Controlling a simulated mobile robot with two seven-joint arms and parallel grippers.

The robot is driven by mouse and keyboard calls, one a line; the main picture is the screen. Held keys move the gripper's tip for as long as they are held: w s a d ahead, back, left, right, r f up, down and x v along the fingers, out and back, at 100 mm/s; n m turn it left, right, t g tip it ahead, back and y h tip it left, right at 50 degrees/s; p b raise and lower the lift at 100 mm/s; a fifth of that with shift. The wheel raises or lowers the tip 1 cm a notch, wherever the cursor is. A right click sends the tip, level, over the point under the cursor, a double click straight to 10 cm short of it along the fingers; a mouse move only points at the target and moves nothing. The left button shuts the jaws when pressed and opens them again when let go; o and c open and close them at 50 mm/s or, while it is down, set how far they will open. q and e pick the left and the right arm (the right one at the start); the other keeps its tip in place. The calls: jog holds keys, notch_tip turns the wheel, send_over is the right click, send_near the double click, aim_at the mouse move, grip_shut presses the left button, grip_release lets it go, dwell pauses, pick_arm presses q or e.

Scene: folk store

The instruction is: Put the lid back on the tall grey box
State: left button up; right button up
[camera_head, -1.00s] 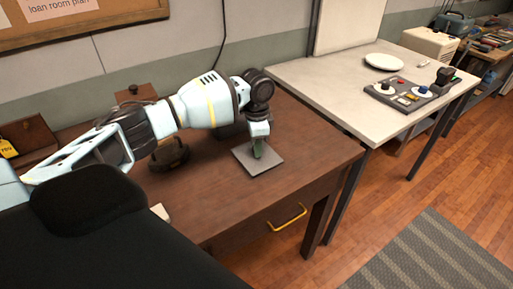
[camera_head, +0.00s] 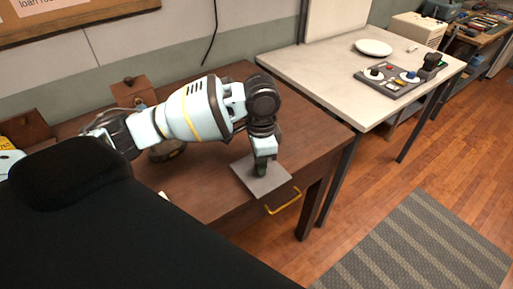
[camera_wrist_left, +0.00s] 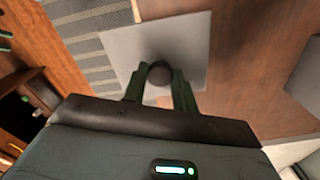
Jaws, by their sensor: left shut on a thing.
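The lid is a flat grey square plate (camera_head: 247,184) at the front right of the brown desk, overlapping the desk's front edge in the head view. My left gripper (camera_head: 261,170) points down and is shut on the lid's knob. In the left wrist view, the dark round knob (camera_wrist_left: 159,74) sits between the two green fingers, with the grey plate (camera_wrist_left: 190,40) beyond. I cannot tell the lid's exact height. No tall grey box shows clearly. A grey flat shape (camera_wrist_left: 305,80) at the right edge of the wrist view may be part of it. My right gripper is out of view.
The brown desk (camera_head: 310,135) has a yellow drawer handle (camera_head: 283,202) and a dark round object (camera_head: 166,151) behind my arm. A pale table (camera_head: 325,75) stands to the right with a plate (camera_head: 374,47) and a control panel (camera_head: 395,80). A striped rug (camera_head: 420,245) lies on the floor.

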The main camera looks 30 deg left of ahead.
aim_at(258, 194)
pick_arm(q)
jog(key=shift+s+d, duration=0.25)
jog(key=shift+s, duration=0.05)
jog(key=s+d+n, duration=0.1)
jog(key=s+n, duration=0.1)
jog(key=s+d+r+n, duration=0.1)
jog(key=s+n, duration=0.1)
jog(key=n, duration=0.1)
jog(key=s+r+n, duration=0.1)
jog(key=s+n, duration=0.1)
jog(key=shift+d+r, duration=0.15)
jog(key=shift+d, duration=0.25)
jog(key=shift+s+d+r+n, duration=0.1)
jog(key=shift+s+r+n, duration=0.1)
jog(key=shift+s+n, duration=0.6)
